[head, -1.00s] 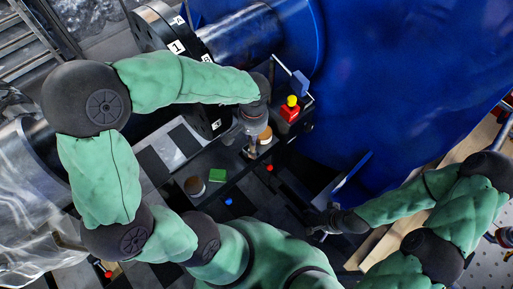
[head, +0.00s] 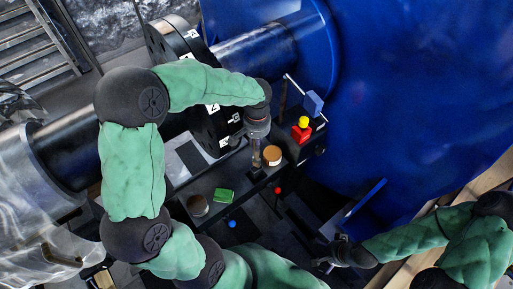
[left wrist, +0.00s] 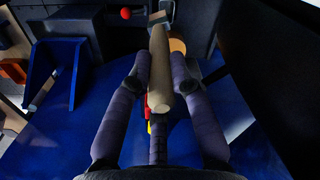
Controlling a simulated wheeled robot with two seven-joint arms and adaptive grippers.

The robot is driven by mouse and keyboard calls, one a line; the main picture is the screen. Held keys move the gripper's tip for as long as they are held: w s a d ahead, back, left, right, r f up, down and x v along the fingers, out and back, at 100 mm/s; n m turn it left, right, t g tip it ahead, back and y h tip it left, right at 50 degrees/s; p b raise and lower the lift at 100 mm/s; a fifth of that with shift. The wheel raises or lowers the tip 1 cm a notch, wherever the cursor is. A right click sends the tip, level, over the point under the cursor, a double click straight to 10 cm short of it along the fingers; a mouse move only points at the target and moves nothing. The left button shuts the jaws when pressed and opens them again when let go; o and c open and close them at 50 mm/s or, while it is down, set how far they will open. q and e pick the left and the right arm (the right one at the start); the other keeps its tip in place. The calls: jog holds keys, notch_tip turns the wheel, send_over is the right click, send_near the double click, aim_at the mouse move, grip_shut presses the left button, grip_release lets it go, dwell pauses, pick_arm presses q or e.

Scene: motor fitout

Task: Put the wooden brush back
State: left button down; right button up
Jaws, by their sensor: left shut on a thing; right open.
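The wooden brush shows in the left wrist view as a long pale tapered handle (left wrist: 160,72) between my left gripper's fingers (left wrist: 160,84). Its far end is hard to make out. In the head view my left gripper (head: 257,145) points down over the dark shelf of the bench, shut on the brush, of which only a thin part shows. It is just left of a round jar with an orange-brown top (head: 272,154). I cannot tell whether the brush touches the shelf. My right gripper (head: 326,262) is open and empty at the lower middle, apart from the shelf.
On the shelf are a green block (head: 223,195) and a second round jar (head: 198,205). A red block with a yellow knob (head: 302,130) and a blue holder (head: 314,102) stand at the right end.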

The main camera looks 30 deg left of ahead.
pick_arm(q)
notch_tip(320, 180, down, 6)
jog(key=w+a+b, duration=0.1)
jog(key=w, duration=0.1)
jog(key=shift+b, duration=0.3)
jog(key=shift+a, duration=0.1)
jog(key=shift+f, duration=0.1)
jog(key=c, duration=1.1)
grip_release()
notch_tip(320, 180, up, 12)
jog(key=p, duration=0.3)
jog(key=shift+s+r+p, duration=0.1)
jog(key=shift+r+p, duration=0.1)
jog(key=shift+p, duration=0.1)
